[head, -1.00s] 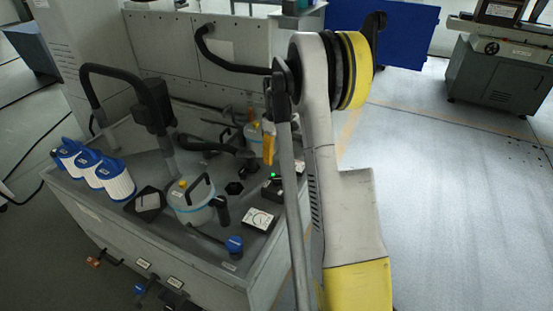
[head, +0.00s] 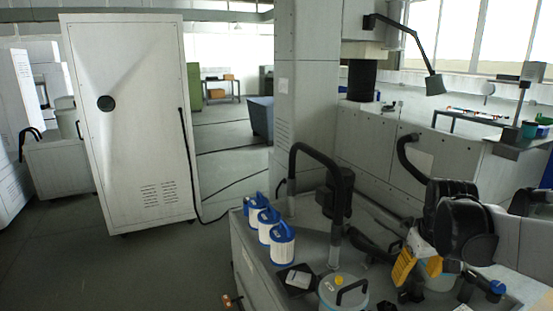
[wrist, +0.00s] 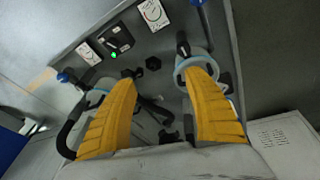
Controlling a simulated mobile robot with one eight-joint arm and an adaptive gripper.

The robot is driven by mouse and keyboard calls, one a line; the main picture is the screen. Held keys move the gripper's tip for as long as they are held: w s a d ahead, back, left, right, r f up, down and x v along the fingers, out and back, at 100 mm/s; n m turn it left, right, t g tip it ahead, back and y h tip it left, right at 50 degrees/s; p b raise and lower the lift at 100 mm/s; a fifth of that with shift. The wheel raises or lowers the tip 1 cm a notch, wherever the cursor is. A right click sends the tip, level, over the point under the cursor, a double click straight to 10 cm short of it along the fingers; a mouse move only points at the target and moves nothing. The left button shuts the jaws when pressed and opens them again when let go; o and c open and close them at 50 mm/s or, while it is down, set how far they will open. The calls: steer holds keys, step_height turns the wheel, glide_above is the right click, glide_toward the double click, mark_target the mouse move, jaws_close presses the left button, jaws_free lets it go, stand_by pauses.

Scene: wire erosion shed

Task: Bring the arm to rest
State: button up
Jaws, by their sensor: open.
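My gripper (head: 404,268) shows in the lower right of the head view, with its yellow fingers pointing down over the grey unit (head: 262,285). My dark arm joints and a pale link run from it to the right edge. In the wrist view my gripper (wrist: 163,76) has its two yellow fingers wide apart. Nothing is held between them. The gap between the fingertips and these parts is hard to judge.
Blue-and-white filter cartridges (head: 282,246) stand along the unit's left side. A black bent hose (head: 318,157) rises beside them. A lidded canister (head: 342,293) is at the front. A tall white cabinet (head: 130,130) stands left. Floor (head: 150,265) is clear between cabinet and unit.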

steer(key=s+a+m+t+y, duration=0.1)
steer(key=s+a+t, duration=0.3)
steer(key=s+a, duration=1.1)
steer(key=shift+s+a+r, duration=0.35)
steer(key=shift+a, duration=0.1)
